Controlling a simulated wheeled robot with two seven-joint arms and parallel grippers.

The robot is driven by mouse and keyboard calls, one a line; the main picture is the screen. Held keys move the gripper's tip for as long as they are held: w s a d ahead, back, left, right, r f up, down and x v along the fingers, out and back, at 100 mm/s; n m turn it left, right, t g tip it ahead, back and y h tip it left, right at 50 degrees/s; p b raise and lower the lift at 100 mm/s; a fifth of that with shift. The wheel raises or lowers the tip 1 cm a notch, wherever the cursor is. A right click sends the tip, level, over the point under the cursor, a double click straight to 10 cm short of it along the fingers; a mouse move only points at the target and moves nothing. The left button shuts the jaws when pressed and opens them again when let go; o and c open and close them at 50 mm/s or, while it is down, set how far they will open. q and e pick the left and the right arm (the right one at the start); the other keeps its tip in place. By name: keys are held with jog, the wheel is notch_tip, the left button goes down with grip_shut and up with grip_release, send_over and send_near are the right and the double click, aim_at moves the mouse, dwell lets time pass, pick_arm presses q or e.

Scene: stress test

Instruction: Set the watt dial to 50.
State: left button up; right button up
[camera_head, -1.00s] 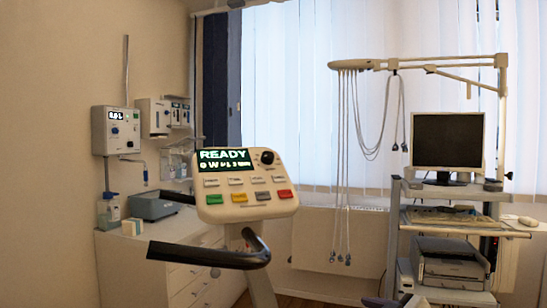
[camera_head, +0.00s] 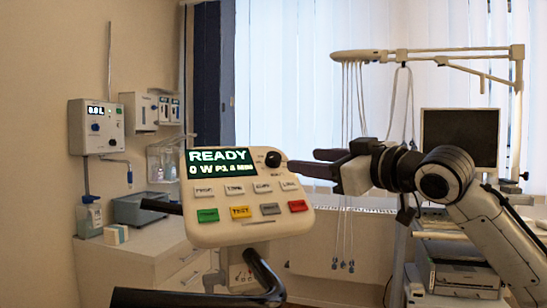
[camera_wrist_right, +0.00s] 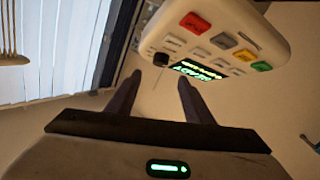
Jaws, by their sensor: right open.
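The ergometer's cream control panel (camera_head: 250,198) has a green display (camera_head: 221,164) reading READY and 0 W. The watt dial (camera_head: 273,159) is a small black knob at the panel's upper right, beside the display. My right gripper (camera_head: 303,161) comes in from the right with its dark fingers pointing at the dial. In the right wrist view the dial (camera_wrist_right: 161,59) shows just beyond and between the two fingertips (camera_wrist_right: 160,78), which are apart and empty. I see no contact with the dial. My left gripper is not in view.
Below the dial sit rows of white keys and green, yellow, grey and red buttons (camera_head: 240,212). A black handlebar (camera_head: 262,275) curves in front. A cart with a monitor (camera_head: 460,137) stands behind my right arm. A white cabinet (camera_head: 130,262) stands at the left.

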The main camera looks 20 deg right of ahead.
aim_at(275, 157)
jog(key=x, duration=0.2)
jog(key=p+x, duration=0.1)
jog(key=x, duration=0.1)
jog(key=shift+w+a+r+p, duration=0.25)
jog(key=shift+a+p, duration=0.05)
jog(key=p+x, duration=0.1)
jog(key=x, duration=0.3)
jog(key=shift+f, duration=0.2)
jog(key=shift+w+a, duration=0.15)
jog(key=shift+w, duration=0.35)
jog(key=shift+f, duration=0.1)
jog(key=c, duration=1)
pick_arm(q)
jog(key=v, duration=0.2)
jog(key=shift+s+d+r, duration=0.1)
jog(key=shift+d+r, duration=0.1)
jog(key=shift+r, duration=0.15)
pick_arm(e)
jog(key=shift+c, duration=0.2)
